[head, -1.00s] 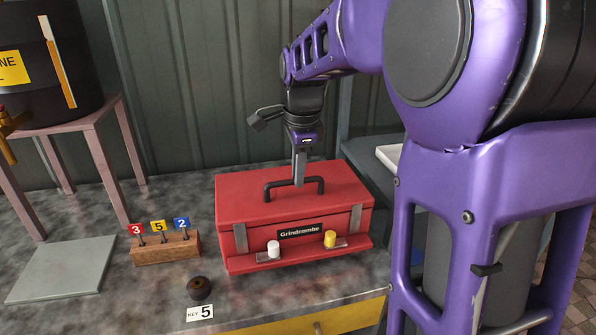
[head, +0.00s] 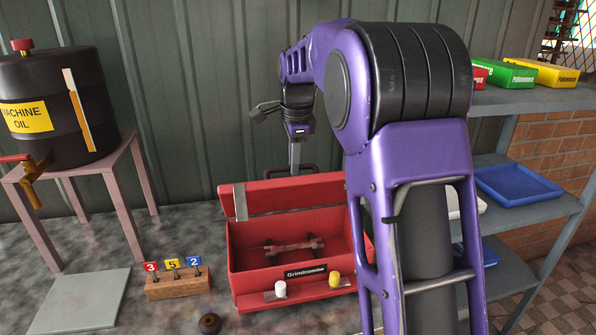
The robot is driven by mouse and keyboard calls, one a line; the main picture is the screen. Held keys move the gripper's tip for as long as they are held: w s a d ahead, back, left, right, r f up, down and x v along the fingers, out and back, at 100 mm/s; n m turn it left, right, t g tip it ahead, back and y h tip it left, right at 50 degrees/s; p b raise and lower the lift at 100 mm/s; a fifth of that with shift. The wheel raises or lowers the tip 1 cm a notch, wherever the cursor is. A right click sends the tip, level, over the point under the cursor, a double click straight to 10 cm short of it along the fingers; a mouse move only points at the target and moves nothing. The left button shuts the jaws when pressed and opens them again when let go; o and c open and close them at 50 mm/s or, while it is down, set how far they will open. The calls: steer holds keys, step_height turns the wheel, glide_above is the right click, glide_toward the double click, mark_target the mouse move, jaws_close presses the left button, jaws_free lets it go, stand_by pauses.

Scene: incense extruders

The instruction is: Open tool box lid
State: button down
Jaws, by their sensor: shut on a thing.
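The red tool box (head: 270,255) stands on the bench in the head view. Its lid (head: 275,197) is raised and tilted back, and the box's inside is exposed. A dark bar-shaped object with wider ends (head: 293,247) lies inside. The black lid handle (head: 308,169) shows just above the lid's top edge. My gripper (head: 295,172) is shut on the handle, its finger reaching down behind the lid edge. The exact contact is partly hidden by the lid. My arm covers the box's right end.
White (head: 280,289) and yellow (head: 334,279) knobs sit on the box's front ledge. A wooden block with numbered tags (head: 178,283) and a grey plate (head: 82,298) are to the left. An oil drum (head: 58,105) stands behind them. Shelves (head: 525,205) are on the right.

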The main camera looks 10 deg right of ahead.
steer(key=w+f, duration=0.1)
steer(key=w, duration=1)
steer(key=shift+w+f, duration=0.2)
steer(key=shift+f, duration=0.15)
steer(key=shift+r, duration=0.1)
steer(key=c, duration=1.1)
jaws_free()
steer(key=shift+o, duration=1.3)
